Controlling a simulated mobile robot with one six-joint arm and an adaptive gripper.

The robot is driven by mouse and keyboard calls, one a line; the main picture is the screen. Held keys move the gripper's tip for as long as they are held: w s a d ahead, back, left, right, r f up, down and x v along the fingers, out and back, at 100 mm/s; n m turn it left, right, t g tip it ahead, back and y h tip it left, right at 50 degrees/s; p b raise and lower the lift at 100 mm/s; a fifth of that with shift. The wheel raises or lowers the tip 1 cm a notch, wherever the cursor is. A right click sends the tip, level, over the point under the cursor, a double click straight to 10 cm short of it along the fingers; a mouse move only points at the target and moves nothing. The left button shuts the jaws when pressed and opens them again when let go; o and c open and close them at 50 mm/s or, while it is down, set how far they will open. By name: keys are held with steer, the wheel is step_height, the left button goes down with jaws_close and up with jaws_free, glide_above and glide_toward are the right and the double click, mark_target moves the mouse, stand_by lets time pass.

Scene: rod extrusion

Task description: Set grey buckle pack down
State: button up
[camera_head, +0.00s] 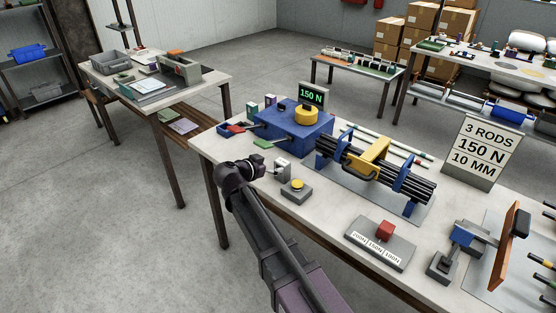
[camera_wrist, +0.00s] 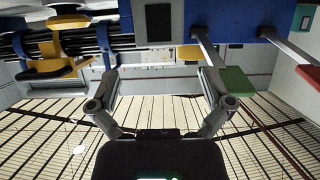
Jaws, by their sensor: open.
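My gripper (camera_head: 262,167) is over the left part of the near table, beside the blue machine. In the wrist view my gripper (camera_wrist: 160,82) has its two grey fingers spread wide, with nothing seen between them. The contact between the fingers and the block is too small to make out.
The blue machine (camera_head: 289,131) bears a 150 N display. Another table (camera_head: 199,82) stands behind left.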

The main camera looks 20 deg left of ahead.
steer(key=p+v, duration=0.1)
steer(key=v, duration=0.5)
steer(key=shift+p, duration=0.4)
stand_by(0.6)
steer(key=shift+a, duration=0.1)
stand_by(0.6)
